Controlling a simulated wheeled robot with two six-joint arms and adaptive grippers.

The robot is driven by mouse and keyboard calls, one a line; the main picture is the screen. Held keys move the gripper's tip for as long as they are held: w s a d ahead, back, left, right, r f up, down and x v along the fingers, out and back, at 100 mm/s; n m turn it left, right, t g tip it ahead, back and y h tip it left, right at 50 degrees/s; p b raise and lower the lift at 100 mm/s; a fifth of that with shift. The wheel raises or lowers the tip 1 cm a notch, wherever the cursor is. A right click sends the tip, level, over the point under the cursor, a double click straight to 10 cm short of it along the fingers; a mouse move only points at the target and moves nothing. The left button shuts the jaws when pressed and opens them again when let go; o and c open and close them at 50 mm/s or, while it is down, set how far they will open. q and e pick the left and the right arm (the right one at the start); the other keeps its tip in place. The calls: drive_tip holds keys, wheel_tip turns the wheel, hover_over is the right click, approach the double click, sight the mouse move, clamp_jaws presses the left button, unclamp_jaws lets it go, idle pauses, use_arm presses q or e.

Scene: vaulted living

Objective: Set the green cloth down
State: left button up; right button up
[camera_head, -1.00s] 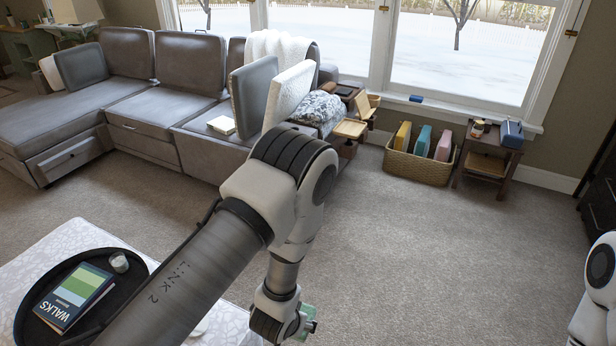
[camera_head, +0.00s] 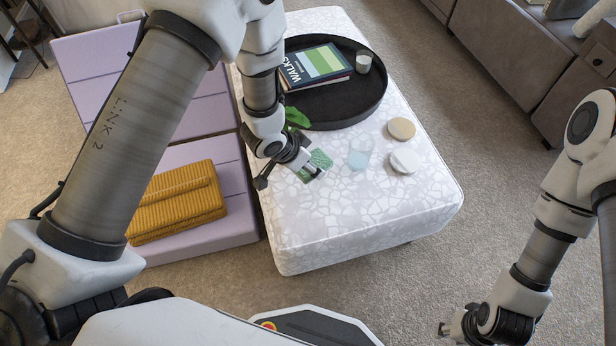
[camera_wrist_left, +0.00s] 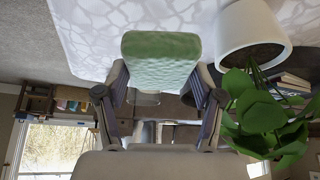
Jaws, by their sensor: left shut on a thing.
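The green cloth (camera_head: 319,162) is a small, thick folded pad. My left gripper (camera_head: 311,170) is shut on it, over the patterned white ottoman (camera_head: 340,229). In the left wrist view the cloth (camera_wrist_left: 162,62) sits between the two fingers of the left gripper (camera_wrist_left: 160,88). I cannot tell whether the cloth touches the ottoman top. My right gripper (camera_head: 446,328) is low at the bottom right, away from the ottoman; its fingers are too small to read.
A glass (camera_head: 360,152) and two round coasters, tan (camera_head: 401,128) and white (camera_head: 404,161), are right of the cloth. Behind are a black tray (camera_head: 340,112) with a book (camera_head: 317,66) and a green plant (camera_head: 297,117). The ottoman's front is clear. A mustard folded blanket (camera_head: 178,203) lies left.

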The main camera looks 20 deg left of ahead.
use_arm(q)
drive_tip(key=shift+f+b, duration=3.4)
drive_tip(key=shift+b, duration=0.05)
drive_tip(key=shift+f+b, duration=0.3)
drive_tip(key=shift+f, duration=0.25)
drive_tip(key=o, duration=1.1)
drive_tip(key=v, duration=1.2)
